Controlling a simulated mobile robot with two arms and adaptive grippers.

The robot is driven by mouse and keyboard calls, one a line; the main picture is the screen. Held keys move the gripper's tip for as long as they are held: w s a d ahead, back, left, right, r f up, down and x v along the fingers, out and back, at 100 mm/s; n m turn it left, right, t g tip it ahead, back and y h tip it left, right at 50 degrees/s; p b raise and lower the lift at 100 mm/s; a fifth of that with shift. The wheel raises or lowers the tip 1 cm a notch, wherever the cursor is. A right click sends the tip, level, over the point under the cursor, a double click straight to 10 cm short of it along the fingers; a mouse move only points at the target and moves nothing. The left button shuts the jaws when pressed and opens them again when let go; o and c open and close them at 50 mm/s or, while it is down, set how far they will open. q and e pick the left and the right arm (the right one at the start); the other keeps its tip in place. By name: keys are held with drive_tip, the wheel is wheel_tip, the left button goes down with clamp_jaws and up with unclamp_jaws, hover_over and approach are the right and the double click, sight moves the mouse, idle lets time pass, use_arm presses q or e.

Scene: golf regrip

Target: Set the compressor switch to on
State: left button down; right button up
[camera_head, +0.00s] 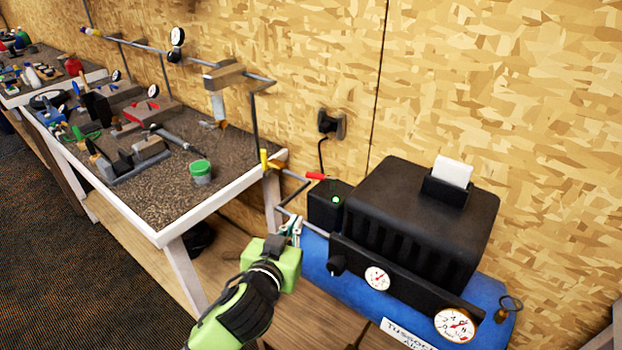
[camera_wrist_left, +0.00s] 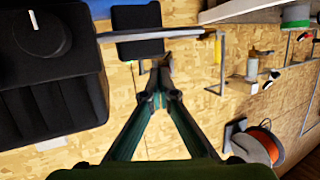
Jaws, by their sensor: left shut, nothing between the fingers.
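The compressor has a black ribbed housing (camera_head: 425,225) on a blue tank (camera_head: 320,265), with two round gauges on its dark front panel (camera_head: 400,283). A small black box (camera_head: 326,214) with a lit green spot on its face (camera_head: 335,199) stands at its left end; I take it for the switch box. In the left wrist view, a black box (camera_wrist_left: 135,17) shows beyond the fingers, with a pale bar crossing in front. My left gripper (camera_head: 293,228) is shut and empty, left of and nearer than the box, apparently apart from it. My right gripper is out of view.
A pipe with a red handle (camera_head: 315,176) runs beside the box. A black knob (camera_head: 337,264) sticks out of the panel. A wall outlet (camera_head: 331,123) with a cord is above. A cluttered workbench (camera_head: 225,205) stands at left. Wooden boards (camera_head: 325,313) lie below.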

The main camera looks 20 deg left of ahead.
use_arm(q)
wheel_tip(320, 180, up, 4)
drive_tip(key=p, duration=0.4)
approach(313, 178)
drive_tip(key=shift+t, duration=0.4)
drive_tip(key=w, duration=0.2)
drive_tip(key=w+f, duration=0.1)
drive_tip(key=w, duration=0.3)
drive_tip(key=shift+f, duration=0.3)
drive_tip(key=shift+w+a+f, duration=0.1)
drive_tip(key=shift+w+f, duration=0.1)
drive_tip(key=shift+w, duration=0.25)
drive_tip(key=shift+a, duration=0.1)
